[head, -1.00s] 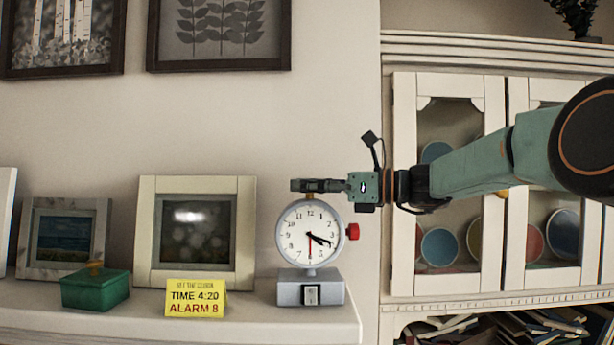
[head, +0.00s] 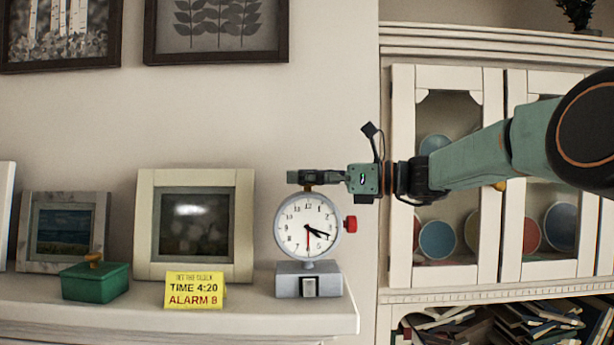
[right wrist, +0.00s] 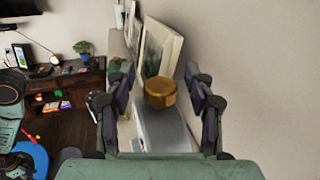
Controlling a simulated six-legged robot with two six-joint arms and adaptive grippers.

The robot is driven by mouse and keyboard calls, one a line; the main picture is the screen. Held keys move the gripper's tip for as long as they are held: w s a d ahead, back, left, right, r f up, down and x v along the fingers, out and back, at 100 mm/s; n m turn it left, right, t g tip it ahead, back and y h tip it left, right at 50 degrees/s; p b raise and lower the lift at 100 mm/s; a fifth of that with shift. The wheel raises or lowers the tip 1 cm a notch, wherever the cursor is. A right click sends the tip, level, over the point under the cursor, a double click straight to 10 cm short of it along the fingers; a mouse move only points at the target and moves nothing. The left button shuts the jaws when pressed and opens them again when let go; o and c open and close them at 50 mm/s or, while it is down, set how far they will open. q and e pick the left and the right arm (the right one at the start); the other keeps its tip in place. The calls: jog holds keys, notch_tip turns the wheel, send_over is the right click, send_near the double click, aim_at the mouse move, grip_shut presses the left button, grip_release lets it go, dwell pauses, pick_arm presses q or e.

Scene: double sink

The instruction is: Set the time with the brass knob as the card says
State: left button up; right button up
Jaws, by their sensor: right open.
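The round white clock (head: 291,232) stands upright on a grey base with a switch on its front. Its black hands lie close together, pointing right and slightly down, near 4; the red hand points down to 6. The brass knob (right wrist: 160,92) is on top of the clock. A red knob (head: 351,224) is on its right side. The yellow card (head: 195,290) reads "TIME 4:20" and "ALARM 8". My right gripper (head: 302,177) is at the clock's top; in the right wrist view its open fingers stand either side of the brass knob, with gaps. My left gripper is out of view.
The clock stands near the right end of the white shelf (head: 120,315). A green box (head: 95,284) and picture frames (head: 243,225) stand to its left. A glass-door cabinet (head: 403,150) is at the right, behind my right arm.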

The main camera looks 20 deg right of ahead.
jog(key=shift+d+f, duration=0.1)
jog(key=v, duration=1.1)
jog(key=shift+s+d, duration=0.2)
jog(key=shift+d, duration=0.05)
jog(key=shift+s+d, duration=0.1)
